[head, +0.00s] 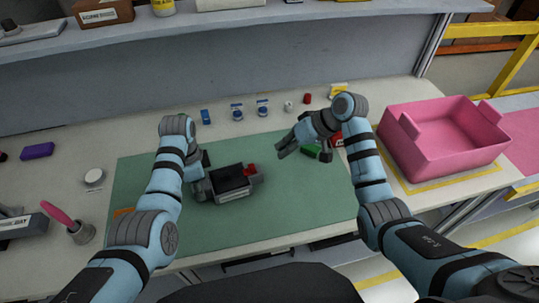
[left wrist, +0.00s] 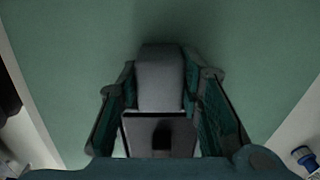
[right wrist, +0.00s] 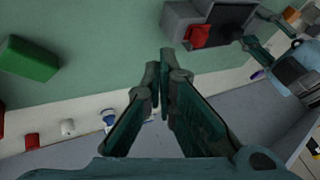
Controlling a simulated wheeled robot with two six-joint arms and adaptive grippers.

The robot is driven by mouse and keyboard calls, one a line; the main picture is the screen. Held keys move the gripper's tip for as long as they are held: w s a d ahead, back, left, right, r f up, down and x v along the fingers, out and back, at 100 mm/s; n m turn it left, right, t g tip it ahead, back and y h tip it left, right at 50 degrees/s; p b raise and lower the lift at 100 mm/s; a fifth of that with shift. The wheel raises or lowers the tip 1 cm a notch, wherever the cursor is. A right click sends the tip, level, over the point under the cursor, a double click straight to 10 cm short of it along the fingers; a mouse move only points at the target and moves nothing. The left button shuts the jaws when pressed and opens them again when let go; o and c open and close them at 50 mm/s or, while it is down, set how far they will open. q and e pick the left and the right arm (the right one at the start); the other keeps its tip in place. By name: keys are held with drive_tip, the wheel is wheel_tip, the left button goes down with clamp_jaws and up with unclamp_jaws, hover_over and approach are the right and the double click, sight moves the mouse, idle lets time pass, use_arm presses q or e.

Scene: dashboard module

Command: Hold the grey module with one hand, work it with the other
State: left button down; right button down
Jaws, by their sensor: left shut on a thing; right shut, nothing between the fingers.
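The grey module (head: 236,195) lies on the green mat, with a dark top panel and a red part (head: 250,169) at its right end. My left gripper (head: 202,188) is at the module's left end and shut on it. In the left wrist view the grey module (left wrist: 160,80) sits between the two fingers. My right gripper (head: 283,148) is shut and empty, above the mat to the upper right of the module. In the right wrist view its fingertips (right wrist: 164,62) meet, and the module (right wrist: 181,22) with its red part (right wrist: 200,35) lies beyond them.
A green block (head: 311,151) lies near my right gripper; it also shows in the right wrist view (right wrist: 29,58). Several small blue, white and red items line the back of the mat (head: 150,230). A pink bin (head: 450,150) stands at right, a cup with a pink-handled tool (head: 80,232) at left.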

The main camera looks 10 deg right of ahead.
drive_tip(key=v, duration=0.5)
use_arm(q)
drive_tip(key=c, duration=1.1)
unclamp_jaws()
drive_tip(key=shift+o, duration=0.2)
